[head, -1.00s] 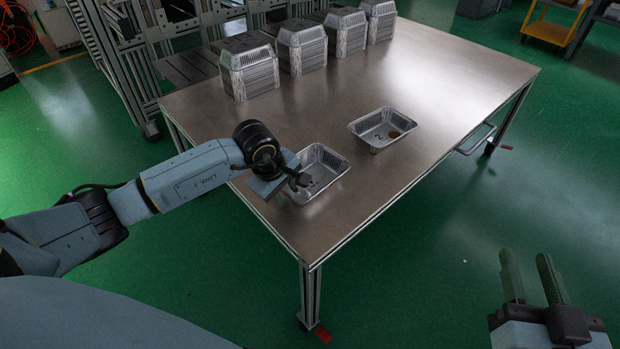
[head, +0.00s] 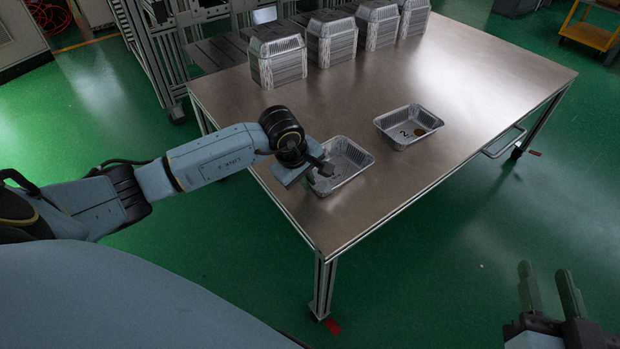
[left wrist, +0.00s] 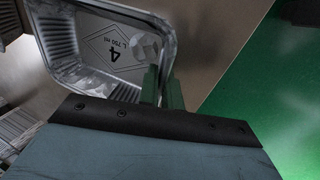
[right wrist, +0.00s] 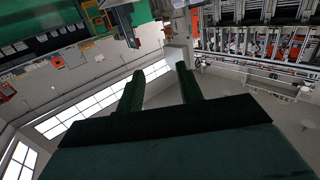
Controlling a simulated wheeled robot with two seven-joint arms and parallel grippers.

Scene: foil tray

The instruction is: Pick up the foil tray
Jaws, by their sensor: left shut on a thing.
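A shallow silver foil tray (head: 352,174) sits at the near left corner of the table. In the left wrist view the same tray (left wrist: 58,42) shows a diamond label with a 4 on its floor and a small pale faceted lump inside. My left gripper (head: 326,169) is shut on the tray's near wall; its fingers (left wrist: 160,88) straddle the rim in the left wrist view. I cannot tell any gap between tray and table. My right gripper (head: 552,290) is open and empty, off the table at the lower right; its fingers (right wrist: 159,92) stand apart.
A second foil tray (head: 385,131), marked 2 with a brown round thing inside, stands to the right on the table (head: 480,100). Several tall stacks of foil trays (head: 278,68) line the far left edge. Metal racks stand behind.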

